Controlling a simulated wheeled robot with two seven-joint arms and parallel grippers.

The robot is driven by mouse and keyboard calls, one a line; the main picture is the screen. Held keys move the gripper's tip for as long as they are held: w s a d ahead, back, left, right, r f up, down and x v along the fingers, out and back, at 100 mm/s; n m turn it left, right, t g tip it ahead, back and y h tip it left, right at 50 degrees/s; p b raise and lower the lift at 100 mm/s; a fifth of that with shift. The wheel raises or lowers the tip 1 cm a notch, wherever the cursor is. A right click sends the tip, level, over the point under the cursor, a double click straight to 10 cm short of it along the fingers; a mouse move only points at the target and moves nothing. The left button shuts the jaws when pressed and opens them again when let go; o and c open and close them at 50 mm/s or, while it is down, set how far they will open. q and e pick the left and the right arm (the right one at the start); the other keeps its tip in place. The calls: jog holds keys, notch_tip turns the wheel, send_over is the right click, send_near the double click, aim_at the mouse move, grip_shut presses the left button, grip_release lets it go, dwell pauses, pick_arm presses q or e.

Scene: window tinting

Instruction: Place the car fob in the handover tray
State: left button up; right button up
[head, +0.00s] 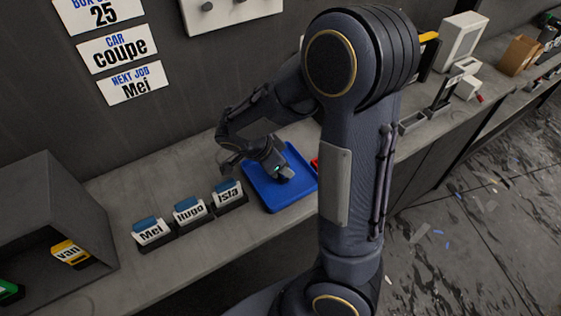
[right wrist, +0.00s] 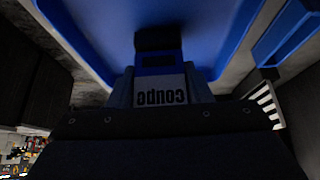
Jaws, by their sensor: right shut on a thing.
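The blue handover tray (head: 305,171) lies on the grey counter in the middle of the head view. My right arm reaches over the counter, and its right gripper (head: 283,176) points down at the tray. In the right wrist view the right gripper (right wrist: 160,85) is shut on a car fob (right wrist: 160,97) with a pale label reading "coupe", upside down in that picture. The blue tray (right wrist: 95,35) fills the background behind it. I cannot tell whether the fob touches the tray floor. In the head view the fob is hidden by the gripper. My left gripper is not in view.
Three name holders, Mei (head: 150,232), Hugo (head: 190,211) and Isla (head: 229,194), stand left of the tray. A dark open box (head: 42,190) holds a yellow "van" fob (head: 70,253). Wall signs read "CAR coupe" (head: 118,49) and "NEXT JOB Mei" (head: 135,83).

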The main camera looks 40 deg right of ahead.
jog(key=shift+f, duration=0.15)
jog(key=o, duration=1)
